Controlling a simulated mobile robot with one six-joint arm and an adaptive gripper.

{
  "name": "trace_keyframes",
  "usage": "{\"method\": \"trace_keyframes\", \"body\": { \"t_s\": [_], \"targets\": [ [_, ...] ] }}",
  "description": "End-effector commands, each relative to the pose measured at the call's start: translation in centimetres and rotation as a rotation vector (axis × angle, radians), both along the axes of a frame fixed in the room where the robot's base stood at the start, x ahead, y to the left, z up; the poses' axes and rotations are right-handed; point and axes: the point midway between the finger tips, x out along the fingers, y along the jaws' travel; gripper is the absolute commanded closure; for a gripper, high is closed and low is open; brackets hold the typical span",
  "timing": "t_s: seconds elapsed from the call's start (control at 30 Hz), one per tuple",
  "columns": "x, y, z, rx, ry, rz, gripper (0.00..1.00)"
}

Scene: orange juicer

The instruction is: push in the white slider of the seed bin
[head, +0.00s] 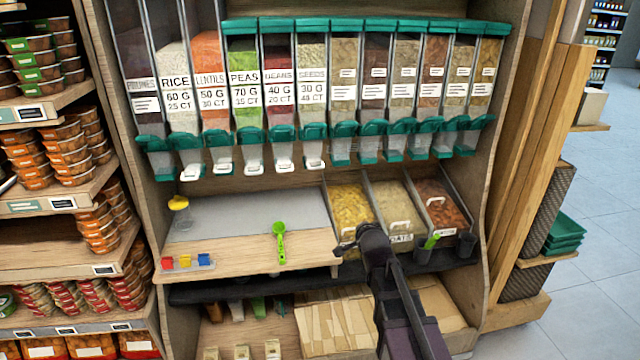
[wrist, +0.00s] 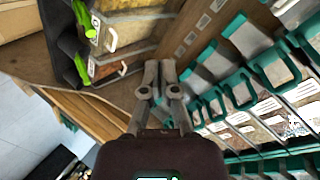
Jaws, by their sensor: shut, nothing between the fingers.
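The seed bin (head: 311,82) is a clear dispenser labelled SEEDS in the upper row, with a teal lid and teal spout. Its white slider (head: 315,163) sticks out below the spout. My gripper (wrist: 158,66) is shut and empty, its two grey fingers together in the wrist view. In the head view my dark arm rises from the bottom and ends in front of the open lower bins, below and to the right of the seed slider and apart from it. I cannot tell which bin in the wrist view is the seed bin.
Other dispensers flank it, including a beans bin (head: 278,85) with its own white slider. Below are open bins of yellow pasta (head: 350,205) and other dry goods. A green scoop (head: 280,242) lies on the wooden counter (head: 225,265). The space before the spouts is clear.

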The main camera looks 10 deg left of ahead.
Motion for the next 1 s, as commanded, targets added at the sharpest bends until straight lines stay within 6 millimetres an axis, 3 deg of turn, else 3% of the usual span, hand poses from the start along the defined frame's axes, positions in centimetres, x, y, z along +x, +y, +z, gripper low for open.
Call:
{"method": "trace_keyframes", "body": {
  "t_s": [0.2, 0.4, 0.6, 1.0],
  "targets": [
    [3.3, 5.2, 1.8, 0.301, -0.242, 0.002, 1.0],
    [4.3, 8.9, 4.0, 0.548, -0.39, 0.056, 1.0],
    [4.3, 10.7, 5.3, 0.676, -0.455, 0.091, 1.0],
    [4.2, 11.0, 5.6, 0.7, -0.462, 0.099, 1.0]
  ]
}}
